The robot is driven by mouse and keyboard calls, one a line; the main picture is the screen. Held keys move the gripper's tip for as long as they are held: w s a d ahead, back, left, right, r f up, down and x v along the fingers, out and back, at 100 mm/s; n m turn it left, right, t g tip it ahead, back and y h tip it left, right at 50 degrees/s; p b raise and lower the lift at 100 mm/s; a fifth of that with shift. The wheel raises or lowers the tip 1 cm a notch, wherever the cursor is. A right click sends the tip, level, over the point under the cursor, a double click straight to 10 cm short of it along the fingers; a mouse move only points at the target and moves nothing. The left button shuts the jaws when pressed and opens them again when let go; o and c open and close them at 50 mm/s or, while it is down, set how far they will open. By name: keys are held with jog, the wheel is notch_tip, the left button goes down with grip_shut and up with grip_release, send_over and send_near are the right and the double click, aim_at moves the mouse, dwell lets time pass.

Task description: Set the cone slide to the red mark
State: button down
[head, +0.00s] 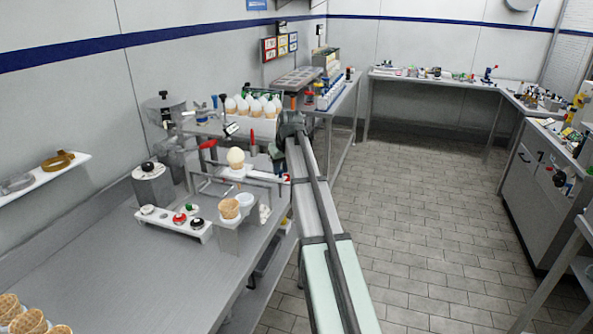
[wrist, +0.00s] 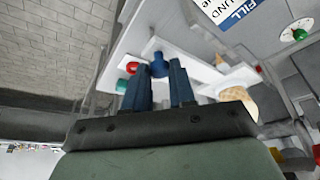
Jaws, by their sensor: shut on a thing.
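The cone slide shows in the head view as a pale rail (head: 262,175) with a cone topped by a cream-coloured scoop (head: 236,157) standing at its left part. A small red mark (head: 287,178) is at the rail's right end. My gripper (wrist: 163,75) is at that right end, its two blue-grey fingers close together around a blue knob (wrist: 158,60) on the white slide plate (wrist: 195,68). A red spot (wrist: 132,67) lies just left of the fingers in the wrist view. My arm hides much of the grip in the head view.
An empty cone (head: 229,208) stands in a holder in front of the slide. A white strip with several coloured knobs (head: 175,222) lies to the left. Several white-topped cones (head: 255,105) stand behind. Open floor (head: 430,210) lies to the right.

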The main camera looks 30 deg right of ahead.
jog(key=shift+w+a, duration=0.9)
jog(key=c, duration=0.9)
grip_release()
jog(key=shift+c, duration=0.2)
jog(key=shift+r, duration=0.1)
jog(key=v, duration=1.3)
jog(key=shift+s+r, duration=0.25)
